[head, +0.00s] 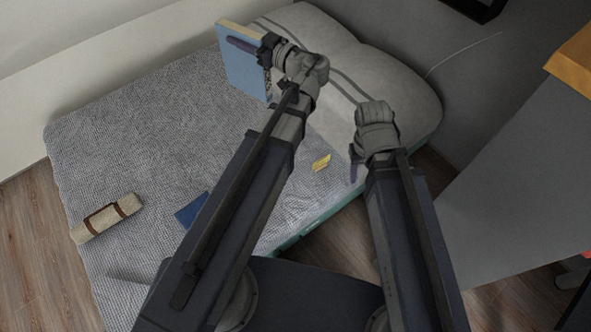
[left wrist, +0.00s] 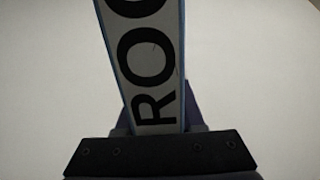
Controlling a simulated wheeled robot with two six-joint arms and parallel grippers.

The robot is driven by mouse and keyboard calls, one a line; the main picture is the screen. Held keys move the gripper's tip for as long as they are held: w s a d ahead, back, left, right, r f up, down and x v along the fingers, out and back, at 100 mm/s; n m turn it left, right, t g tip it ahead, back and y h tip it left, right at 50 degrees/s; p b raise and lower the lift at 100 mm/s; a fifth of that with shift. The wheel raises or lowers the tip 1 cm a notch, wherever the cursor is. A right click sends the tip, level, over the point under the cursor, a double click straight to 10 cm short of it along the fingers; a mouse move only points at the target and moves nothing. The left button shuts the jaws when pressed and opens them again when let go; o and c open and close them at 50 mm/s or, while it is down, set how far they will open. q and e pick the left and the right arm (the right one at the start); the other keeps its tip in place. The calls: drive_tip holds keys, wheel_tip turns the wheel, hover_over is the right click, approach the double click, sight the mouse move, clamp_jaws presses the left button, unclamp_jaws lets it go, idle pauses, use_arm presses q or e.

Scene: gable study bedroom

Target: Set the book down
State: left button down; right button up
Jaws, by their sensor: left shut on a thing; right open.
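A book with a light blue cover (head: 240,72) is held upright over the far part of the bed, near the pillow. My left gripper (head: 244,46) is shut on it, with a dark finger across the cover. In the left wrist view the book's white spine (left wrist: 145,55) stands between the fingers and shows large black letters reading "ROO". Whether the book's lower edge touches the bed is unclear. My right gripper (head: 355,163) is open and empty near the bed's right edge, its fingers partly hidden by my wrist.
The bed has a grey textured blanket (head: 110,130) and a large pale pillow (head: 385,75). On the blanket lie a beige roll with brown straps (head: 107,218), a flat blue item (head: 190,213) partly behind my arm, and a small yellow item (head: 321,162). The blanket's left middle is clear.

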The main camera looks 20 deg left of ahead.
use_arm(q)
drive_tip(key=w+d+f+m+t+h+b, duration=0.1)
drive_tip(key=d+f+b, duration=0.2)
drive_tip(key=f+b, duration=1.2)
drive_tip(key=w+d+f+m+t+h+b, duration=0.1)
drive_tip(key=d+f+b, duration=0.3)
drive_tip(key=f+b, duration=1.2)
drive_tip(key=w+d+f+m+t+b, duration=0.1)
drive_tip(key=w+d+f+t+b, duration=0.1)
drive_tip(key=f+b, duration=1.4)
wheel_tip(320, 180, down, 3)
drive_tip(key=shift+w+d+r+m+t+h, duration=0.1)
drive_tip(key=shift+w+d+m+t+h, duration=0.3)
drive_tip(key=shift+d, duration=0.75)
drive_tip(key=shift+w+b, duration=0.1)
drive_tip(key=shift+b, duration=0.25)
wheel_tip(320, 180, down, 10)
drive_tip(key=b, duration=0.9)
drive_tip(key=shift+b, duration=0.35)
drive_tip(key=shift+f, duration=0.2)
drive_tip(key=c, duration=0.5)
unclamp_jaws()
drive_tip(key=shift+r, duration=0.1)
